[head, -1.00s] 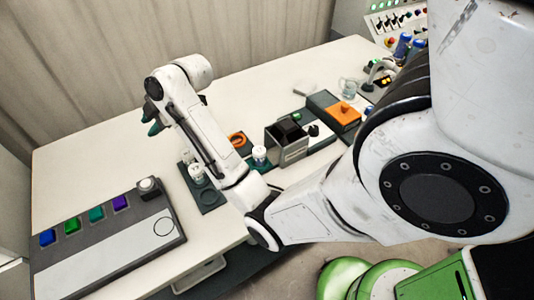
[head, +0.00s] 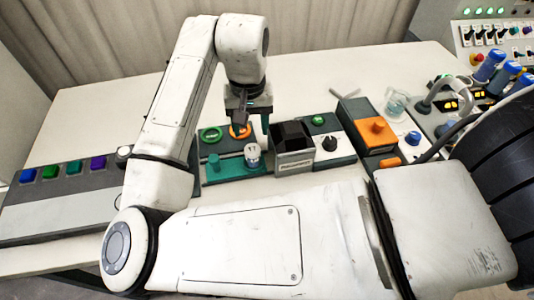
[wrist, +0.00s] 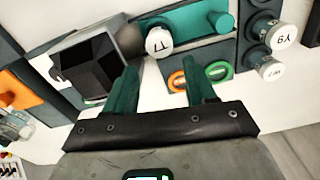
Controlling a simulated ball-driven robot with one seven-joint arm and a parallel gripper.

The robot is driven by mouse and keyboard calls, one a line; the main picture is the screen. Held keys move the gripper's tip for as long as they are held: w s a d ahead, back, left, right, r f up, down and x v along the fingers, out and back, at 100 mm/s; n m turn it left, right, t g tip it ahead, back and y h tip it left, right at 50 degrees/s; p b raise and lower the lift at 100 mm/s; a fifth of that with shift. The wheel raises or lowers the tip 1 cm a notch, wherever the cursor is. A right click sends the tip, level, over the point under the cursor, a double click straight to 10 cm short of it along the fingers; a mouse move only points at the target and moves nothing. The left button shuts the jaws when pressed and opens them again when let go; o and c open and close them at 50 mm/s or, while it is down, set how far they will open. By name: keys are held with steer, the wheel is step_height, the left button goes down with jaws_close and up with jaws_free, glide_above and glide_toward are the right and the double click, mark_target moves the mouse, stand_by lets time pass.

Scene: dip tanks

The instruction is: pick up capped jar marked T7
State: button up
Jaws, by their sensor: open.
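The capped jar marked T7 (wrist: 160,42) shows a white lid with dark lettering in the wrist view, just beyond and between my fingertips. In the head view the same jar (head: 252,155) stands at the right end of a teal-topped tray (head: 232,167), beside a dark box. My gripper (head: 252,122) hangs above and behind it, pointing down, with its teal fingers apart. In the wrist view the gripper (wrist: 163,80) is open, with nothing between its fingers and a gap to the jar.
A grey container with a black top (head: 292,150) stands close right of the jar. Orange (wrist: 177,81) and green (wrist: 219,70) rings are near my fingers. Other white-capped jars, one marked like Y9 (wrist: 285,35), stand farther right in the wrist view.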

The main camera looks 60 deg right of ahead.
mark_target(252, 150)
steer(key=f, duration=0.5)
steer(key=shift+s+a+f, duration=0.15)
steer(key=shift+s+a, duration=0.05)
steer(key=shift+f+p, duration=0.6)
steer(key=shift+f, duration=2.25)
steer(key=shift+c, duration=0.4)
steer(key=c, duration=0.7)
